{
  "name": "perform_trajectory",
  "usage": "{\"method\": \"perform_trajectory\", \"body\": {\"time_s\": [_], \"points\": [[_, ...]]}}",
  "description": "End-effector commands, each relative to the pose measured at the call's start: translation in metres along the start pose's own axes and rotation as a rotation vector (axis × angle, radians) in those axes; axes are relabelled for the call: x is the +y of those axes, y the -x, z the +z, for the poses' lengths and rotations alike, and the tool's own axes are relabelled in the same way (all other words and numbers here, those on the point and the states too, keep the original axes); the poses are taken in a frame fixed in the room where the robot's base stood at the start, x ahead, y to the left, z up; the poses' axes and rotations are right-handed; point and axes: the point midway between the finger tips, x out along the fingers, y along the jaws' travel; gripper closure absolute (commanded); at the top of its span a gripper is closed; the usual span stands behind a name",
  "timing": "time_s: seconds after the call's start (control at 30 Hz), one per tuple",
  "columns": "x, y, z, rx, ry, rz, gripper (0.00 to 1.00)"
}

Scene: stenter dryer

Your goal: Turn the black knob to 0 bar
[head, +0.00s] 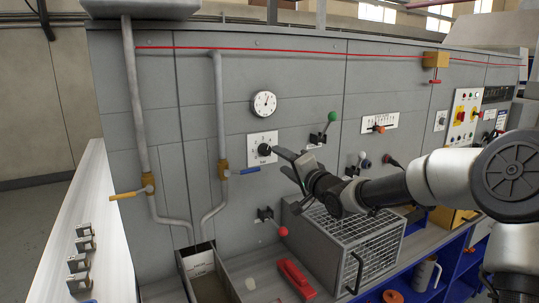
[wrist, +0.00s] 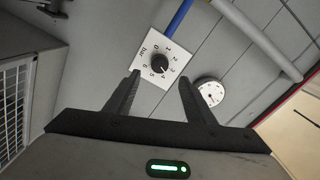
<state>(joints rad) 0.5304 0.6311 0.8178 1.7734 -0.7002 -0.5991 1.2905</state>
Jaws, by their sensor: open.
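The black knob (head: 264,149) sits on a white square plate on the grey panel. In the wrist view the black knob (wrist: 159,64) is at the centre of a dial marked "bar", with numbers from 0 upward around it. Its pointer mark is too small to read surely. My gripper (head: 281,161) is just right of the knob in the head view. In the wrist view my gripper (wrist: 159,76) is open, one finger on each side of the knob's line, with nothing between them. The fingers look short of the knob; I cannot see any contact.
A round gauge (head: 264,104) is above the plate. A blue-handled valve (head: 245,171) on a pipe is below left. A green-knobbed lever (head: 331,117) and a red-knobbed lever (head: 282,231) are nearby. A wire-mesh box (head: 368,248) stands below my arm.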

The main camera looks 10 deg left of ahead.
Motion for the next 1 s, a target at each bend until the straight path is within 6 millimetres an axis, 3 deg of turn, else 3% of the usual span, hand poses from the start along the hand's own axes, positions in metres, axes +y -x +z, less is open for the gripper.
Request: {"method": "perform_trajectory", "body": {"time_s": [0.2,0.4,0.6,0.87,1.0], "points": [[-0.001,-0.049,0.002,-0.003,-0.001,-0.001,0.51],[0.0,-0.078,0.001,-0.001,0.0,0.001,0.51],[0.001,-0.09,0.001,-0.001,0.001,0.002,0.51],[0.001,-0.09,0.001,-0.001,0.002,0.002,0.51],[0.001,-0.09,0.001,-0.001,0.002,0.002,0.74]]}}
